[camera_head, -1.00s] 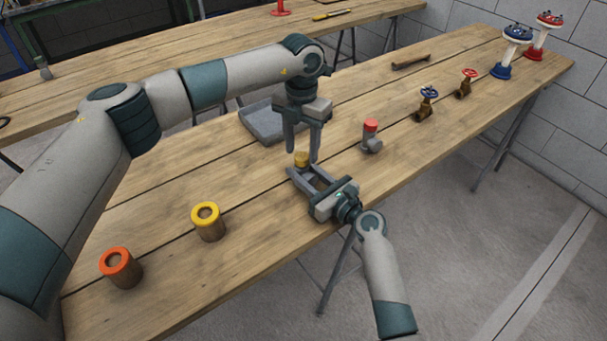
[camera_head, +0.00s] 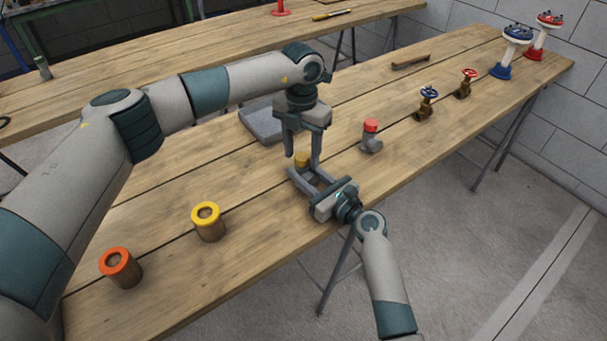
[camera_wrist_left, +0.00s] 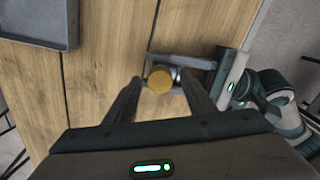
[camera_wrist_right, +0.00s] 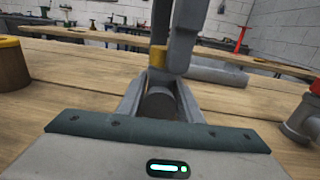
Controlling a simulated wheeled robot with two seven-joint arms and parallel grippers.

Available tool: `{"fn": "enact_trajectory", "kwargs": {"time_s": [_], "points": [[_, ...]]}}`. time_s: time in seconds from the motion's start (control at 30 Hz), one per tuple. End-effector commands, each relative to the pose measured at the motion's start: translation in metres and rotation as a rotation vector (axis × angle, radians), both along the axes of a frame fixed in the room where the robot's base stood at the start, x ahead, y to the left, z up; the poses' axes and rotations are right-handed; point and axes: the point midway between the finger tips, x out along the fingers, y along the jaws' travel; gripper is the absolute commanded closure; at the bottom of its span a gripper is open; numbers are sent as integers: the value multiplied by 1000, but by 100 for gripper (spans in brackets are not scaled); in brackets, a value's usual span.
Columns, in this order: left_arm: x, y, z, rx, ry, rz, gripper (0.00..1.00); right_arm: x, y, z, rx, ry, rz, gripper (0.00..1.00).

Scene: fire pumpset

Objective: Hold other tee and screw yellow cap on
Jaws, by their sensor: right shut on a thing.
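The yellow cap (camera_head: 302,159) sits on top of a grey tee, which shows in the right wrist view (camera_wrist_right: 160,103). My right gripper (camera_head: 303,172) reaches in low over the table edge and is shut on the tee's body. My left gripper (camera_head: 302,160) points down from above with its fingers apart. In the left wrist view the cap (camera_wrist_left: 160,80) lies between the left fingertips, with a gap visible beside it. One left finger partly hides the cap (camera_wrist_right: 156,58) in the right wrist view. I cannot tell how far the cap is threaded.
Another grey tee with a red cap (camera_head: 371,137) stands to the right. Yellow-topped (camera_head: 208,222) and orange-topped (camera_head: 121,268) cylinders stand at the left. A grey tray (camera_head: 262,124) lies behind my left gripper. Blue (camera_head: 426,103) and red (camera_head: 465,84) handwheel valves are farther right.

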Motion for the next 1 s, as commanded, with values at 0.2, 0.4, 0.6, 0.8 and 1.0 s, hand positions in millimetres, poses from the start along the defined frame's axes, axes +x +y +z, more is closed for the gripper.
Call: {"fn": "enact_trajectory", "kwargs": {"time_s": [0.2,0.4,0.6,0.8,1.0], "points": [[0,0,0,0,0,0,48,0,0,0,-1,1,0,100],[0,0,4,0,0,0,48,0,0,-1,-1,1,0,100],[1,0,22,0,-1,1,48,0,0,0,-1,1,0,100],[1,0,54,-2,-3,0,48,0,0,0,-1,1,0,100],[1,0,89,0,-2,0,48,0,0,-1,-1,1,0,100]]}}
